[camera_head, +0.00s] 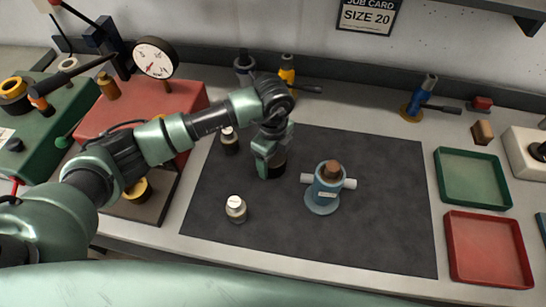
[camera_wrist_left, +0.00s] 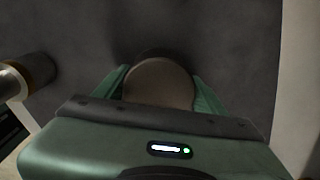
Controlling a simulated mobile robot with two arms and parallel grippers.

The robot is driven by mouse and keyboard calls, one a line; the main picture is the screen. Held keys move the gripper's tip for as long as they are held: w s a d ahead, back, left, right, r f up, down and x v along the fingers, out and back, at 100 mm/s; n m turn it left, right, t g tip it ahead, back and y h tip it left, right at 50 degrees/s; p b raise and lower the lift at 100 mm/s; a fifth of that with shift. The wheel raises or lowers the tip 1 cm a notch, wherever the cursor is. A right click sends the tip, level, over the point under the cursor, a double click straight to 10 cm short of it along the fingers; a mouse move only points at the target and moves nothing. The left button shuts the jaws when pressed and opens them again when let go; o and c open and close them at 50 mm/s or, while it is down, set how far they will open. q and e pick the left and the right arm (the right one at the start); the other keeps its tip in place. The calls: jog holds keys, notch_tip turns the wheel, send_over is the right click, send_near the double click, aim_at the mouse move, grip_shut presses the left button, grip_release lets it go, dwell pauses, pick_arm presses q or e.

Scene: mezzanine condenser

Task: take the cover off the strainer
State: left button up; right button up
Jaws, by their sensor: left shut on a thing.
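The blue strainer (camera_head: 323,195) stands upright on the dark mat, with a white pipe stub on each side. A brown, block-like piece (camera_head: 331,169) sits on its top. My left gripper (camera_head: 270,163) is pointed down over the mat, left of the strainer and apart from it. It is shut on a round brown thing; in the left wrist view its round top (camera_wrist_left: 158,83) shows between the green fingers. In the head view the fingers mostly hide this dark thing, and I cannot tell whether it is the strainer's cover. My right gripper is not in view.
Small bottles with white caps stand at the mat's left, one in front (camera_head: 236,209) and one behind (camera_head: 230,141). A green tray (camera_head: 474,203) and a red tray (camera_head: 528,280) lie at the right. Valves stand along the back. The mat (camera_head: 385,225) right of the strainer is clear.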

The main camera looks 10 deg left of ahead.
pick_arm(q)
jog(key=shift+f, duration=0.1)
jog(key=o, duration=1.5)
jog(key=shift+o, duration=0.2)
